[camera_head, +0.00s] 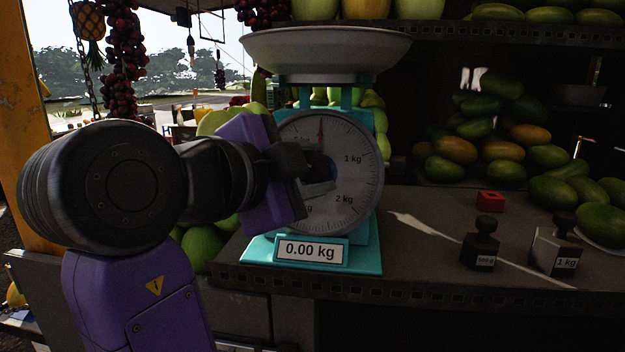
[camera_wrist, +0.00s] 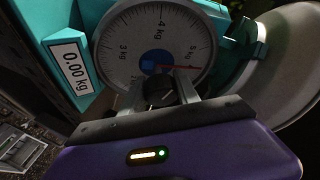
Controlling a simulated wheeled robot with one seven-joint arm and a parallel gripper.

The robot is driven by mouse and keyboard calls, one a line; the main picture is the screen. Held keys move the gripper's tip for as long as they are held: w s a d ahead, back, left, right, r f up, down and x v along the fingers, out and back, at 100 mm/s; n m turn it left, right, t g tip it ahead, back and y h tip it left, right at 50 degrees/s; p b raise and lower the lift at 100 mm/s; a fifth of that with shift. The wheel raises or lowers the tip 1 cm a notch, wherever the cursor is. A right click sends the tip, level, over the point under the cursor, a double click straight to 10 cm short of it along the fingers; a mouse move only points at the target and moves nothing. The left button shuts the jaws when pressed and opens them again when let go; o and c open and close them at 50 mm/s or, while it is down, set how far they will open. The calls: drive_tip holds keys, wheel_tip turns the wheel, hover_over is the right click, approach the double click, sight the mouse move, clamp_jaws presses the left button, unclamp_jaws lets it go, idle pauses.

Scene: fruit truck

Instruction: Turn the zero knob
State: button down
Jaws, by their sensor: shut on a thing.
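The teal kitchen scale (camera_head: 362,240) stands on the counter with a round white dial (camera_head: 358,185) and an empty metal pan (camera_head: 325,45) on top. Its red needle (camera_head: 320,130) points straight up. The display (camera_head: 311,250) reads 0.00 kg. My gripper (camera_head: 322,166) reaches the dial from the left and covers part of its face. In the wrist view, my gripper (camera_wrist: 160,92) is shut on a dark knob (camera_wrist: 159,93) in front of the dial (camera_wrist: 135,45). The needle (camera_wrist: 185,68) and the display (camera_wrist: 69,68) also show there.
Two black weights, marked 500 g (camera_head: 484,243) and 1 kg (camera_head: 557,245), stand on the counter right of the scale. A small red block (camera_head: 490,201) lies behind them. Mangoes (camera_head: 455,150) are piled at the back right. The counter (camera_head: 430,255) between scale and weights is clear.

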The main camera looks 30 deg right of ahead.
idle(0.3)
drive_tip(key=c, duration=0.9)
unclamp_jaws()
drive_tip(key=v, duration=0.8)
